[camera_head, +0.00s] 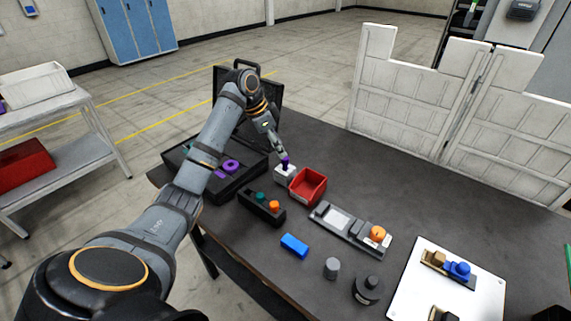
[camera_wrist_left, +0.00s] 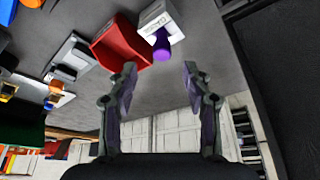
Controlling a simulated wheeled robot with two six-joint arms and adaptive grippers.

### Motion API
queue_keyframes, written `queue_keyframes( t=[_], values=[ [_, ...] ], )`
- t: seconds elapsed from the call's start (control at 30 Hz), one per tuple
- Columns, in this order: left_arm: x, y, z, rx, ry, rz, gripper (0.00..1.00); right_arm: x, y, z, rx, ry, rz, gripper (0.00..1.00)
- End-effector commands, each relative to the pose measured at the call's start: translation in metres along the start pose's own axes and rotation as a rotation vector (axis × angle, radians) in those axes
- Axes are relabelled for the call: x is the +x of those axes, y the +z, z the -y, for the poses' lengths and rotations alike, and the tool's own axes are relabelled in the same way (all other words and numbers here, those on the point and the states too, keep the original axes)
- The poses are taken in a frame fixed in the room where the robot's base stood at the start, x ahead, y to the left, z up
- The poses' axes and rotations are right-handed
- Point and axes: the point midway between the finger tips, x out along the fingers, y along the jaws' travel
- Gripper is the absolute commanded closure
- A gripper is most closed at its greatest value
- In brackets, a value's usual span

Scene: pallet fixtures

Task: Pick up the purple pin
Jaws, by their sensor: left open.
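The purple pin (camera_head: 285,162) stands upright in a small white block (camera_head: 284,174) on the dark table, beside a red open bin. In the left wrist view the pin (camera_wrist_left: 161,45) sticks out of the white block (camera_wrist_left: 160,22), between the fingers' lines but beyond their tips. My left gripper (camera_head: 279,151) is close to the pin's top in the head view. Its two fingers (camera_wrist_left: 160,70) are spread apart with nothing between them in the left wrist view. My right gripper is in neither view.
The red bin (camera_head: 308,187) stands right beside the white block. A black open case (camera_head: 238,186) with purple parts lies to the left. A black holder (camera_head: 262,208), a blue block (camera_head: 294,245) and a grey fixture (camera_head: 350,231) are nearer. Table behind the bin is clear.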

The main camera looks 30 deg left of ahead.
Motion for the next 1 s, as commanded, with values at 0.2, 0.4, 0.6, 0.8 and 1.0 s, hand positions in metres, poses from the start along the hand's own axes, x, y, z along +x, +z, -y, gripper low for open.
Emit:
queue_keyframes(
  t=[0.2, 0.4, 0.6, 0.8, 1.0],
  values=[
    [0.017, 0.000, 0.000, 0.001, 0.000, 0.000, 0.50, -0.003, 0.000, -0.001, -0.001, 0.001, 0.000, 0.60],
    [0.037, 0.002, 0.000, -0.001, 0.004, 0.001, 0.50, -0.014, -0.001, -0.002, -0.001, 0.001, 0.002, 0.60],
    [0.065, 0.003, 0.002, 0.000, 0.001, 0.000, 0.50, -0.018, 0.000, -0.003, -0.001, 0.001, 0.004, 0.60],
    [0.069, 0.004, 0.002, 0.000, -0.002, 0.000, 0.50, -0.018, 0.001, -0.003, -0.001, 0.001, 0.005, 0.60],
    [0.069, 0.004, 0.002, 0.000, -0.001, 0.000, 0.72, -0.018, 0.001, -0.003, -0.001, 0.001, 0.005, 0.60]
  ],
)
